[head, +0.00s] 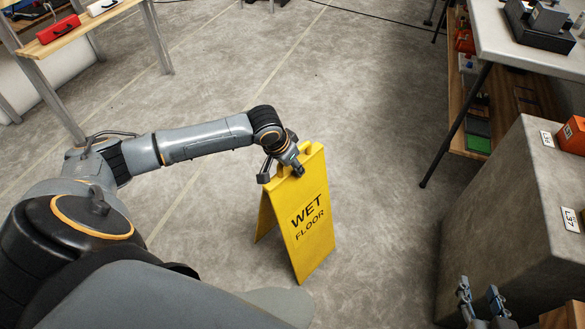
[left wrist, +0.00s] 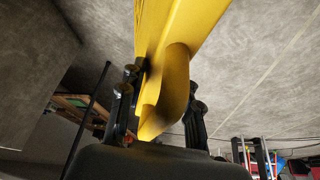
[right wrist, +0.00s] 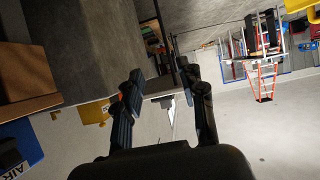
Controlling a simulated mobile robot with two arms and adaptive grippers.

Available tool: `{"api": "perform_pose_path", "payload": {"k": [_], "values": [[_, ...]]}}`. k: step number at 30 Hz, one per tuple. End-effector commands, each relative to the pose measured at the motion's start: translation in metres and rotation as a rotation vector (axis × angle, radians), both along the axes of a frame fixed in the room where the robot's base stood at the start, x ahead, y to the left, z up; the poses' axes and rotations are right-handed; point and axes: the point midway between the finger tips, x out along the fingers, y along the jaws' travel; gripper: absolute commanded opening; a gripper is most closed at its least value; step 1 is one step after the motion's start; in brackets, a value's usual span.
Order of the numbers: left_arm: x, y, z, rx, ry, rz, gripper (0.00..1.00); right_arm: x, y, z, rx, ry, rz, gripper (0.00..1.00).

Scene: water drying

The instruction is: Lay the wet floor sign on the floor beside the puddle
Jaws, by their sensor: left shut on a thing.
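The yellow wet floor sign (head: 311,228) stands upright in the middle of the head view, its two panels spread apart at the bottom. Its lettered face is toward me. My left gripper (head: 282,172) is shut on the sign's top edge. In the left wrist view the yellow sign (left wrist: 178,70) runs up from between the fingers. I cannot tell whether its feet touch the floor. My right gripper (head: 483,303) is open and empty at the lower right; its spread fingers also show in the right wrist view (right wrist: 163,90). I cannot make out the puddle clearly.
A grey block (head: 500,205) stands at the right, near my right gripper. A white-topped table (head: 500,45) with a thin dark leg is at the upper right. A wooden shelf (head: 70,35) with a red box stands at the upper left. The concrete floor (head: 330,80) beyond the sign is clear.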

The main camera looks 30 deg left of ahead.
Motion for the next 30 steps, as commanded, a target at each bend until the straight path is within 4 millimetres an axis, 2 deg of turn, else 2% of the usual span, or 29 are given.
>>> {"api": "perform_pose_path", "payload": {"k": [4,10,11,14,25,30], "values": [[0.001,0.000,-0.002,-0.001,-0.004,0.000,0.00,0.006,0.003,0.009,0.012,-0.053,0.003,0.40],[0.001,0.000,-0.002,-0.001,-0.004,0.000,0.00,0.006,0.003,0.010,0.013,-0.055,0.003,0.40],[0.000,0.000,-0.004,0.000,0.000,0.000,0.37,0.006,0.003,0.009,0.013,-0.055,0.003,0.40],[0.000,0.000,-0.004,0.000,0.000,0.000,0.56,0.006,0.003,0.009,0.013,-0.054,0.003,0.40],[-0.001,0.000,-0.001,0.001,0.000,0.000,0.56,0.005,0.003,0.009,0.011,-0.046,0.003,0.40],[-0.006,0.002,0.013,0.000,-0.002,0.001,0.56,-0.010,-0.005,-0.009,-0.019,0.077,-0.006,0.40]]}}
